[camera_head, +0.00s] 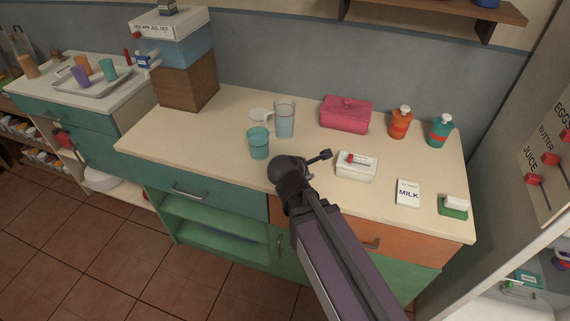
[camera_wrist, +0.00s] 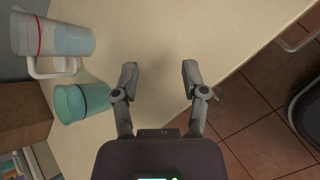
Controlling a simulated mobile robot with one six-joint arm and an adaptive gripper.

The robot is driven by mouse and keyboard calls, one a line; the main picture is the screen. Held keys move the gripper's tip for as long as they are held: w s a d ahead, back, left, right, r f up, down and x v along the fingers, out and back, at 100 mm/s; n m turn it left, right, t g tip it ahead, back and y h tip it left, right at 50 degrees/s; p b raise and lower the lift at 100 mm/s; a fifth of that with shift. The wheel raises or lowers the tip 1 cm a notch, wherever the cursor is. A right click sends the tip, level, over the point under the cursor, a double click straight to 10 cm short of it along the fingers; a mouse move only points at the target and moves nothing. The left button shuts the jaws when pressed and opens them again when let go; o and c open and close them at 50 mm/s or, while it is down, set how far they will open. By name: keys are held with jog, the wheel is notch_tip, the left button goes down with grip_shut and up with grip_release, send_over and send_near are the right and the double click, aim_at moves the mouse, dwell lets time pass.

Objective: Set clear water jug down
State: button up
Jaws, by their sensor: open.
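The clear water jug (camera_head: 285,122) stands upright on the cream counter (camera_head: 225,165), with bluish water in it and a white handle on its left side. In the wrist view the jug (camera_wrist: 68,40) is at the upper left, apart from my fingers. My gripper (camera_wrist: 160,76) is open and empty, with bare counter between its fingertips. In the head view my gripper (camera_head: 320,157) is in front and to the right of the jug, partly hidden by my arm.
A teal cup (camera_head: 258,144) stands in front and left of the jug, also left of my fingers in the wrist view (camera_wrist: 82,102). The counter's left front is clear.

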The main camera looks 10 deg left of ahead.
aim_at(375, 215)
jog(key=d+f+m+g, duration=0.1)
jog(key=d+m, duration=0.3)
jog(key=s+d+f+m+g, duration=0.1)
jog(key=d+m+g, duration=0.1)
jog(key=d+m, duration=0.1)
jog(key=d+f+m+g, duration=0.1)
jog(key=d+f+m, duration=0.1)
jog(key=d+m, duration=0.2)
jog(key=shift+s+d+f+m+g, duration=0.15)
jog(key=shift+d+m+g, duration=0.2)
jog(key=shift+d, duration=0.7)
jog(key=s+d+m+g+y, duration=0.1)
jog(key=d+m, duration=0.2)
jog(key=s+d+f+m+g+y, duration=0.1)
jog(key=s+d+m, duration=0.1)
jog(key=d+m, duration=0.1)
jog(key=s+d+f+m+g, duration=0.1)
jog(key=d+m+g, duration=0.1)
jog(key=m, duration=0.3)
jog(key=shift+s+d+y, duration=0.15)
jog(key=shift+d+y, duration=0.25)
jog(key=shift+d, duration=0.25)
jog(key=shift+s+d+m, duration=0.15)
jog(key=shift+d+m, duration=0.1)
jog(key=shift+m, duration=0.1)
jog(key=shift+s+a, duration=0.1)
jog(key=shift+a, duration=0.25)
jog(key=shift+s+m, duration=0.1)
jog(key=shift+m, duration=0.3)
